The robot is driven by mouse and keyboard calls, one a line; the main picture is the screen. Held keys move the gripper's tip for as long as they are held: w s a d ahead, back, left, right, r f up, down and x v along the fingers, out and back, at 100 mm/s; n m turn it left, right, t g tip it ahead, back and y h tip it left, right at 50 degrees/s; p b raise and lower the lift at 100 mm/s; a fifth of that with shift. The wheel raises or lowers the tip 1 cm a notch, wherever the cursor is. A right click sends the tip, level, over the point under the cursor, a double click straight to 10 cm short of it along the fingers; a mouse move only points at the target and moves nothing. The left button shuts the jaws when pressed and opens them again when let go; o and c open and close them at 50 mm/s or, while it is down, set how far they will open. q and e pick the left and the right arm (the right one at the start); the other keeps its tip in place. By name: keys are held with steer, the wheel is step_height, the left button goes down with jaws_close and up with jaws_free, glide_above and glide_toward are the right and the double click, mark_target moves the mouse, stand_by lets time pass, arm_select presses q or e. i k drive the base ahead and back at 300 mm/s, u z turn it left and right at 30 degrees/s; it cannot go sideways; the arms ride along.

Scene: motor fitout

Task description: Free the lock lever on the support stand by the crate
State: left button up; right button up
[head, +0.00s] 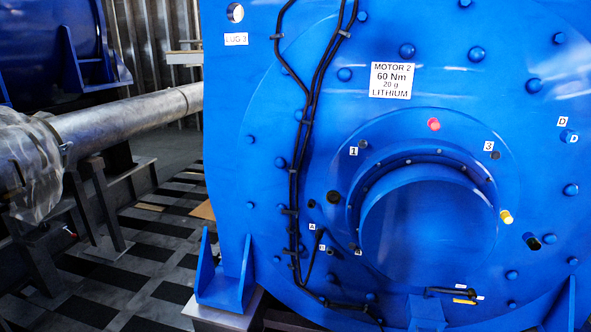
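Neither of my grippers shows in the head view. I cannot make out a lock lever or a crate. A dark support stand (102,215) is under the grey shaft (130,118) at the left. Whether it is the stand of the task I cannot tell.
A large blue motor (270,190) labelled MOTOR 2 fills the middle and right, with bolts, black cables (297,160) and a round hub (425,235). Clear plastic wrap (28,170) covers the shaft's near end. Checkered floor (160,270) lies open between shaft and motor.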

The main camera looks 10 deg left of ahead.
mark_target(73, 235)
steer(key=i, duration=0.75)
steer(key=u, duration=2.35)
steer(key=i, duration=1.75)
steer(key=z, duration=0.35)
steer(key=i, duration=2.15)
steer(key=z, duration=0.75)
